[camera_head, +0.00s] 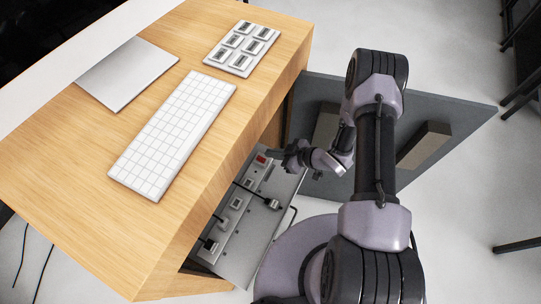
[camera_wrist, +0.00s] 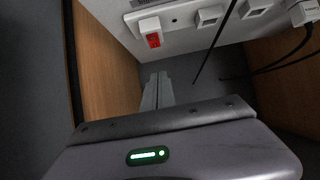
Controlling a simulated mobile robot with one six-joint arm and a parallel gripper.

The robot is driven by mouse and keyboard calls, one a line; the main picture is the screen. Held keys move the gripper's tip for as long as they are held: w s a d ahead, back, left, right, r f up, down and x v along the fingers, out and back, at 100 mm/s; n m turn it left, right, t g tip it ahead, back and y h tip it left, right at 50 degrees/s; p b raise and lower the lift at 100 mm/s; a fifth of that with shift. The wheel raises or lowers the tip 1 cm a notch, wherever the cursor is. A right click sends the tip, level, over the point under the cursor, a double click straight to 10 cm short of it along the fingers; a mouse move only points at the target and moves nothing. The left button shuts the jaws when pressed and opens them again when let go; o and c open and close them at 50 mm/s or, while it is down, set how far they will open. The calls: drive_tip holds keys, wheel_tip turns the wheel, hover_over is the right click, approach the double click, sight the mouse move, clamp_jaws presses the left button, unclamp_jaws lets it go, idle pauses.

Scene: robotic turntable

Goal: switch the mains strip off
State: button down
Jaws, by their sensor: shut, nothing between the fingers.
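The mains strip (camera_head: 232,212) is a pale bar with several sockets and plugged black cables, set in the open side of the wooden desk. Its rocker switch (camera_head: 261,159) shows red at the strip's far end. In the wrist view the strip (camera_wrist: 180,16) runs along the top, and the switch (camera_wrist: 153,40) has a white part above a red face. I cannot tell surely which way it is tipped. My gripper (camera_head: 275,154) is beside the switch end. Its fingers (camera_wrist: 157,92) are shut and empty, below the switch in the wrist picture and apart from it.
The desk top (camera_head: 75,190) holds a keyboard-like white grid panel (camera_head: 172,133), a grey plate (camera_head: 127,72) and a block of several modules (camera_head: 242,48). A dark open door panel (camera_head: 450,95) stands to the right. Wooden walls (camera_wrist: 105,65) flank the compartment; cables (camera_wrist: 285,60) hang at right.

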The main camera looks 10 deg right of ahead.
drive_tip(key=s+d+r+p, duration=0.1)
drive_tip(key=s+d+r, duration=0.1)
drive_tip(key=s+d, duration=0.2)
drive_tip(key=d, duration=0.2)
drive_tip(key=shift+d, duration=0.4)
drive_tip(key=shift+s, duration=0.1)
